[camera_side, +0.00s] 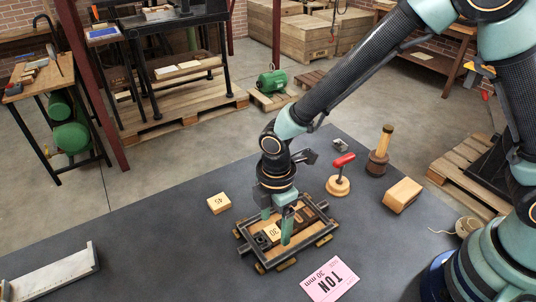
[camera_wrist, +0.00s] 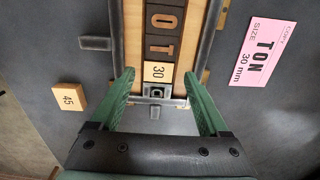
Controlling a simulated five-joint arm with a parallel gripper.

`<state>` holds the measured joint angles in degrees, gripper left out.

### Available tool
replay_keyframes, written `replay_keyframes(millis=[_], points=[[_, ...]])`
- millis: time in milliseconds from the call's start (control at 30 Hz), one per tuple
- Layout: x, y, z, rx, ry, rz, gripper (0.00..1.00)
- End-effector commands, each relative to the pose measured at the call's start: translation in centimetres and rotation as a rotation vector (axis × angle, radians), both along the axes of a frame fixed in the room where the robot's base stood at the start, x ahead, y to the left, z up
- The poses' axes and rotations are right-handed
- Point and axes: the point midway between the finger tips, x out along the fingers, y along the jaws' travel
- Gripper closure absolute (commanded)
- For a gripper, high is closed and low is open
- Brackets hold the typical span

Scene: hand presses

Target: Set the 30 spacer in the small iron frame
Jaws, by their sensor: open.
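The small iron frame (camera_side: 303,251) lies on the dark table, with dark letter blocks (camera_wrist: 162,32) in a row inside it. The pale 30 spacer (camera_wrist: 158,72) lies within the frame, at the end of the row, between the blocks and a metal piece (camera_wrist: 157,92). The spacer also shows in the side view (camera_side: 272,232). My gripper (camera_side: 276,229) points down over the frame. Its green fingers (camera_wrist: 158,74) are open, one on each side of the spacer, with visible gaps. Whether the spacer sits fully flat is hard to tell.
A 45 spacer (camera_side: 219,203) lies left of the frame. A pink card (camera_side: 330,281) reading TON, 30 mm lies in front. A red-handled tool (camera_side: 340,177), a mallet (camera_side: 380,152) and a wooden block (camera_side: 403,195) stand to the right. A pale tray (camera_side: 55,273) is at far left.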

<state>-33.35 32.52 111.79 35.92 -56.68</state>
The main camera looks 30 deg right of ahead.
Motion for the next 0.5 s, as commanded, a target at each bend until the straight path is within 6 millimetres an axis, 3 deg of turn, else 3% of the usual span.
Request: replay_keyframes(millis=[300, 500], points=[[0.2, 0.1, 6.9, 0.005, -0.007, -0.001, 0.22], [0.2, 0.1, 9.4, 0.003, -0.005, -0.001, 0.22]])
